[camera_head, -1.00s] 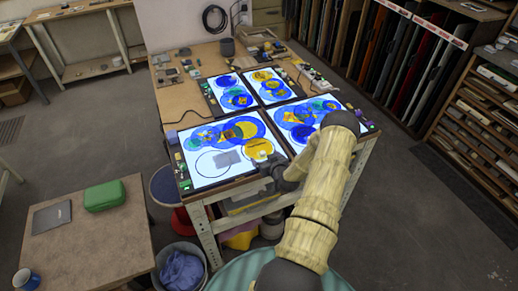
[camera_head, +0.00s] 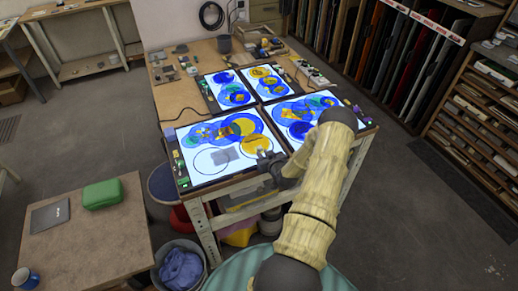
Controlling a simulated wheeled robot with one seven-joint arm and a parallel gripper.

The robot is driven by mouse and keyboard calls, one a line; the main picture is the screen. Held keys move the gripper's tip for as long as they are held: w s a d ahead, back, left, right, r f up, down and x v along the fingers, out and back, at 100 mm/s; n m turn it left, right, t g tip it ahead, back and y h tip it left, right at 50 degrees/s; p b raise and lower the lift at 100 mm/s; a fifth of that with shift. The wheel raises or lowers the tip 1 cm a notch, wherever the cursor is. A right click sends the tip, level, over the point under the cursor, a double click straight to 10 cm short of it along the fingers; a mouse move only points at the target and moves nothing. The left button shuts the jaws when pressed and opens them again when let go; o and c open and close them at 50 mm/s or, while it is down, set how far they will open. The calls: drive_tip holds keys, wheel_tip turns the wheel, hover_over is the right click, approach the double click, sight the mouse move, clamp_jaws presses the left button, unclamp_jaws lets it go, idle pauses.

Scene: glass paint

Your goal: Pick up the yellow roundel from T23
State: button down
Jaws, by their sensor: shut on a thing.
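A yellow roundel (camera_head: 256,144) shows at the right end of the front-left light panel (camera_head: 205,178). My gripper (camera_head: 263,157) is at the roundel's near edge and is shut on it. The dark gripper body hides the pinched edge. I cannot tell whether the roundel is clear of the panel. Blue and yellow discs overlap it or lie close behind it. No label T23 is legible.
Three other lit panels with blue and yellow discs stand beside and behind, including the front-right panel (camera_head: 313,103). A grey square (camera_head: 222,155) lies on the front-left panel. A blue-lined bin (camera_head: 180,268) and a small table (camera_head: 75,240) stand at the front left.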

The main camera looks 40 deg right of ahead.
drive_tip(key=shift+r, duration=0.15)
wheel_tip(320, 180, up, 10)
drive_tip(key=b, duration=0.3)
idle(0.7)
